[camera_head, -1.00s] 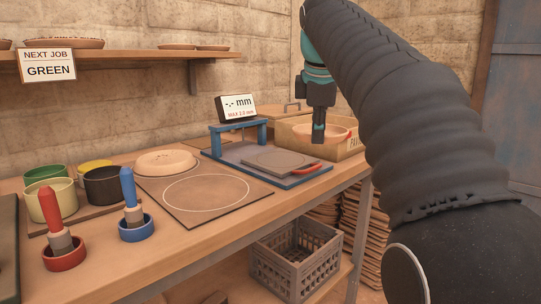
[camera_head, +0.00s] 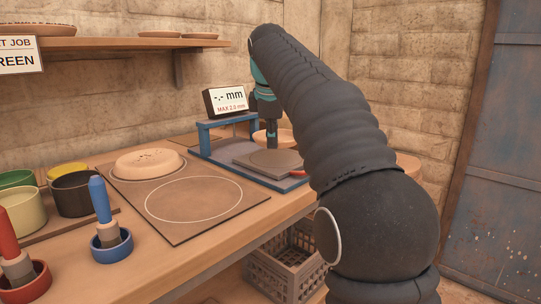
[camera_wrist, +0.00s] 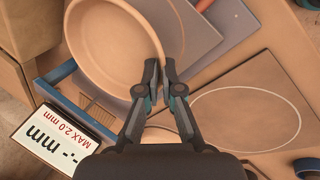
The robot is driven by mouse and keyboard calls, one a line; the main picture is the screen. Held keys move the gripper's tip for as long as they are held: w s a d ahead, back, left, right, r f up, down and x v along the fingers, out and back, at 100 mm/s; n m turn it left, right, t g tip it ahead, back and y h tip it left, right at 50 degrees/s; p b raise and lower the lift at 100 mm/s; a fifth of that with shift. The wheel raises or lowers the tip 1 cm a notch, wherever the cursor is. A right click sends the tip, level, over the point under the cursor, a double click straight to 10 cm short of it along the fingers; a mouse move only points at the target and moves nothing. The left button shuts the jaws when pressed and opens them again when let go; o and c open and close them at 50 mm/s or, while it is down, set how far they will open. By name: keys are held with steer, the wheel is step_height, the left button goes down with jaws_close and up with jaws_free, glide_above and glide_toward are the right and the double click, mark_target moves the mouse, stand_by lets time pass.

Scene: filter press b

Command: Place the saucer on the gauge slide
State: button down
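A terracotta-coloured saucer (camera_head: 287,137) hangs from my gripper (camera_head: 271,146) in the head view, over the back of the gauge. In the wrist view, my gripper (camera_wrist: 163,76) is shut on the right rim of the saucer (camera_wrist: 110,45), which looks shallow and empty. The gauge slide (camera_head: 268,163) is a grey slab with a round plate and a red handle, on the blue gauge base (camera_head: 222,158). In the wrist view the slide (camera_wrist: 185,30) is partly hidden behind the saucer. The height between saucer and slide is hard to tell.
The blue gauge bridge (camera_head: 200,137) carries a display (camera_head: 229,100) reading "-.- mm, MAX 2.0 mm". A board with a white ring (camera_head: 192,200) and a pale round piece (camera_head: 150,163) lies left. Cups and a blue-handled tool (camera_head: 108,215) stand further left. A crate (camera_head: 285,265) sits below.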

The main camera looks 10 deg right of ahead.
mark_target(271, 165)
steer(key=shift+w+a+f, duration=0.15)
steer(key=shift+w+f, duration=0.15)
steer(key=shift+f, duration=0.1)
steer(key=shift+f+b, duration=0.75)
steer(key=shift+f, duration=1.05)
steer(key=shift+f, duration=0.1)
steer(key=c, duration=1.6)
jaws_free()
